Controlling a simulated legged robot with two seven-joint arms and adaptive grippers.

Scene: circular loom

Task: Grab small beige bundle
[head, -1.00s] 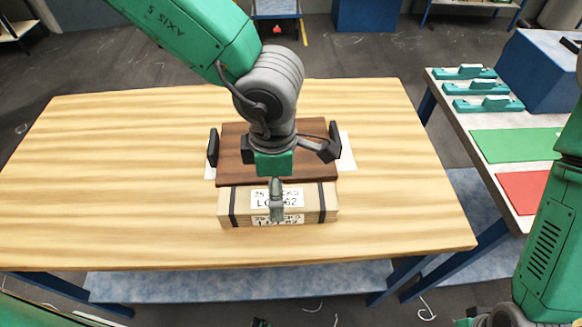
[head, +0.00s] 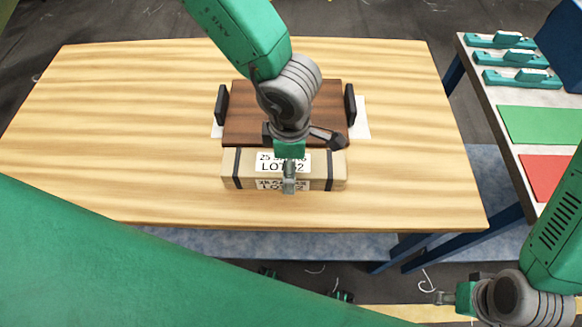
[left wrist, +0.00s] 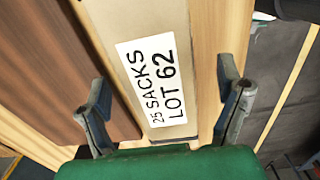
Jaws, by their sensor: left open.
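The small beige bundle (head: 237,172) lies at the front of the wooden table, with dark straps and white labels reading "25 SACKS LOT 62". My left gripper (head: 289,172) is above it, pointing down, one finger in front of its near side; the other finger is hidden in the head view. In the left wrist view the bundle (left wrist: 125,22) lies between the two spread fingers of the left gripper (left wrist: 165,105), with a gap on each side. My right gripper (head: 441,298) is at the lower right, away from the table; its finger opening is not clear.
A brown stack (head: 240,110) lies just behind the bundle, between black uprights (head: 221,105). The wooden table (head: 110,130) is clear to the left and right. A side table at the right holds teal holders (head: 515,57), a green mat (head: 545,125) and a red mat (head: 548,176).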

